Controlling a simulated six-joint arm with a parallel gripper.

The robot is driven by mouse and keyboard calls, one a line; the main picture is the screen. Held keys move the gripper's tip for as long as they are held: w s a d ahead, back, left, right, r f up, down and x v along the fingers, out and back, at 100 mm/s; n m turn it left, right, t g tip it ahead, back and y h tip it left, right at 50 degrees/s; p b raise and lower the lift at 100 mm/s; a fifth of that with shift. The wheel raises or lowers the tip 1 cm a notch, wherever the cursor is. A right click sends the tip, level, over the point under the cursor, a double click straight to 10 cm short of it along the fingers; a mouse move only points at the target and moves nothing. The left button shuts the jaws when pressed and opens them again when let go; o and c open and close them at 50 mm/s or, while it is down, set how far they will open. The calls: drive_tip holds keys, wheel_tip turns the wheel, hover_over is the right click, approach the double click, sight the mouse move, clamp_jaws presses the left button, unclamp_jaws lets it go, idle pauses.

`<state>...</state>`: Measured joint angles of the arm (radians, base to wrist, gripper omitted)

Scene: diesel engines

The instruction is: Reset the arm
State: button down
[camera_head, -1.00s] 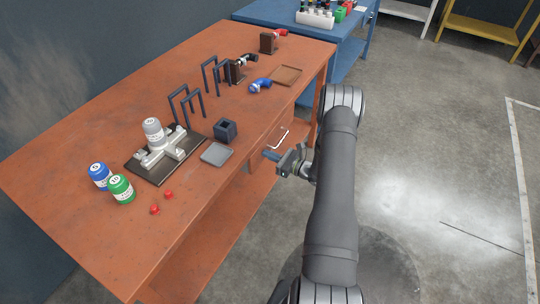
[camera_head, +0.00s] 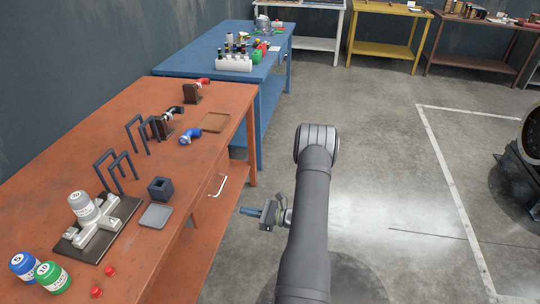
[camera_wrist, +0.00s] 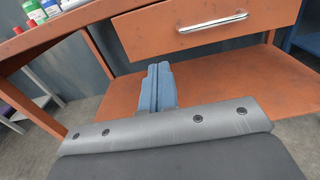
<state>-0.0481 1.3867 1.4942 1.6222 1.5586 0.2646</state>
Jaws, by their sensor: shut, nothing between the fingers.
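My gripper (camera_head: 250,211) is off the right side of the orange workbench (camera_head: 215,105), beside its drawer and below the tabletop. The wrist view shows its two blue fingers (camera_wrist: 157,88) together with nothing between them. In that view the fingers point toward the bench's lower shelf (camera_wrist: 235,78), under the drawer (camera_wrist: 195,25) with its silver handle.
On the bench are a blue jar (camera_head: 25,266), a green jar (camera_head: 53,277), a grey jar (camera_head: 83,207) on a fixture, a dark square box (camera_head: 160,189) and a small tray (camera_head: 156,216). A blue table (camera_head: 195,62) stands behind.

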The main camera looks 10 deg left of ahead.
sight(205, 203)
drive_tip(key=a, duration=1.3)
drive_tip(key=shift+a, duration=0.35)
